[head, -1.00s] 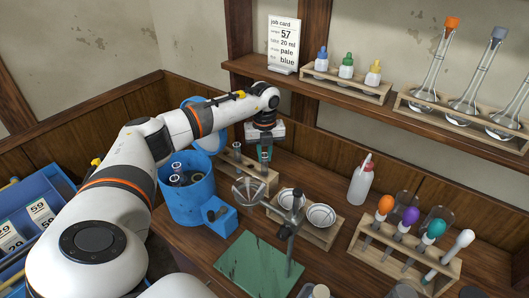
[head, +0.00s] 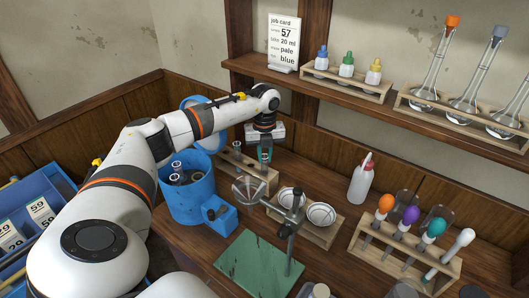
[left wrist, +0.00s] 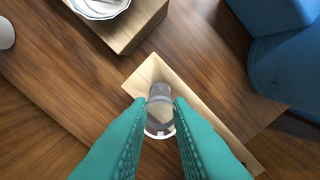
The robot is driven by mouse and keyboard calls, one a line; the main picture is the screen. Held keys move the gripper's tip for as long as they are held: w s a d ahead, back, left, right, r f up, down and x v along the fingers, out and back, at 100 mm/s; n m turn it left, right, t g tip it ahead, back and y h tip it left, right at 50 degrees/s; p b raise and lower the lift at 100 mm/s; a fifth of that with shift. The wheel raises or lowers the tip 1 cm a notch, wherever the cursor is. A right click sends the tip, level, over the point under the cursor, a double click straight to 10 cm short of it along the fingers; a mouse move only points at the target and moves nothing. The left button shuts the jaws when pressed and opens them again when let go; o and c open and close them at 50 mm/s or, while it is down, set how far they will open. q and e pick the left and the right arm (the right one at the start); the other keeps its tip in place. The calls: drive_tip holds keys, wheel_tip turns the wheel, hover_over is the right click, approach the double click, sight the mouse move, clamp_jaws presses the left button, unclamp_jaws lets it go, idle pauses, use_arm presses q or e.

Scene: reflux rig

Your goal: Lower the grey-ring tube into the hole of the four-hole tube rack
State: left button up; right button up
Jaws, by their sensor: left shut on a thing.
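My left gripper (left wrist: 158,125) has teal finger pads and is shut on the grey-ring tube (left wrist: 160,92), a clear tube with a grey band. In the head view, my left gripper (head: 265,155) is over the right part of the pale wooden tube rack (head: 262,184). The rack also shows below the fingers in the left wrist view (left wrist: 200,118). The fingers mostly hide the tube in the head view, and I cannot tell whether its lower end is in a hole. Another tube (head: 237,150) stands at the rack's left end. My right gripper is not in view.
A blue container (head: 186,200) with tubes inside stands left of the rack. A wash bottle (head: 361,182) stands farther right. A green mat (head: 255,268) lies in front.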

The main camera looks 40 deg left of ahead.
use_arm(q)
drive_tip(key=o, duration=0.9)
wheel_tip(320, 180, up, 9)
drive_tip(key=p, duration=0.7)
drive_tip(key=shift+r, duration=0.1)
